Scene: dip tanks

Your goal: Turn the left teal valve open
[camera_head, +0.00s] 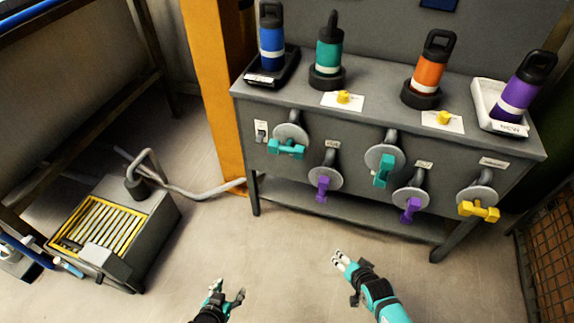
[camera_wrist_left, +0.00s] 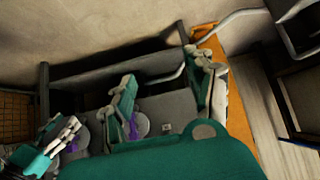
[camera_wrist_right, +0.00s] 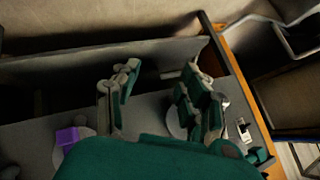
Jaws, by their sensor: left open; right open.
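The left teal valve (camera_head: 287,148) is on the front of the grey cabinet at its left end, its teal handle lying about level across a round grey disc. A second teal valve (camera_head: 383,170) sits further right, its handle pointing more down. My left gripper (camera_head: 228,290) is open and empty, low in the head view, well short of the cabinet. My right gripper (camera_head: 340,262) is open and empty, right of it and also apart from the valves. In both wrist views the fingers are spread with nothing between them; I cannot make out the left teal valve's handle there.
Purple valves (camera_head: 323,188) (camera_head: 410,207) and a yellow valve (camera_head: 478,210) share the cabinet front (camera_head: 345,130). Several coloured bottles stand on top. A grey box with a yellow-framed grille (camera_head: 96,226) is on the floor at left. Floor before the cabinet is clear.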

